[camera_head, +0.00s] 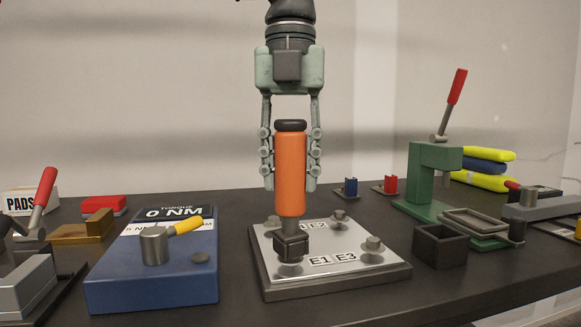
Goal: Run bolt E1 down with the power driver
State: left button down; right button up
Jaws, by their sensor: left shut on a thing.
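The power driver (291,175) is an orange cylinder with a black cap and a dark square head at its lower end. My left gripper (290,172) is shut on the orange body from above and holds it upright. Other bolts show on the plate, one (373,244) at the right. My right gripper is not in view.
A blue torque tester (150,279) reading 0 NM stands left of the plate. A black open box (440,246) and a green press (424,175) stand to the right.

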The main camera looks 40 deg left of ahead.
aim_at(290, 134)
pick_arm(q)
jog(key=shift+f, duration=0.75)
dwell(2.4)
jog(key=shift+r, duration=0.1)
jog(key=shift+r+p, duration=1.05)
jog(key=shift+r, duration=1.85)
